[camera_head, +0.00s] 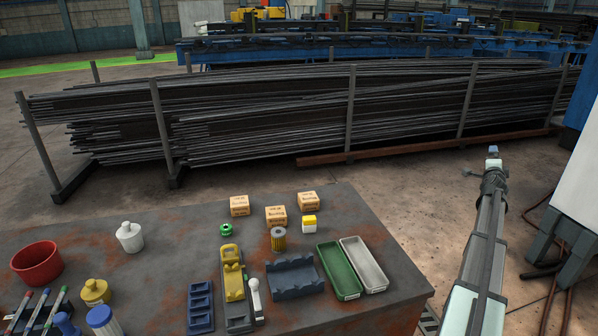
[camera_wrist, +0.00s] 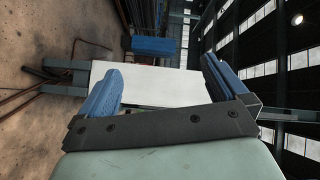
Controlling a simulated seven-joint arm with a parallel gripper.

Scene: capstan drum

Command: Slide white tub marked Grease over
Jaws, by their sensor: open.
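My gripper (camera_head: 493,153) is at the right, beyond the table's right edge, far from the tub. In the wrist view my gripper (camera_wrist: 165,82) shows two blue fingers spread apart with nothing held between them. The tub is not in the wrist view.
The rusty dark table (camera_head: 160,285) also carries a red bowl (camera_head: 37,264), a yellow pot (camera_head: 95,292), a blue-lidded container (camera_head: 103,320), a green tray (camera_head: 339,271), a white tray (camera_head: 364,265) and small boxes (camera_head: 276,215). The surface right of the tub is clear.

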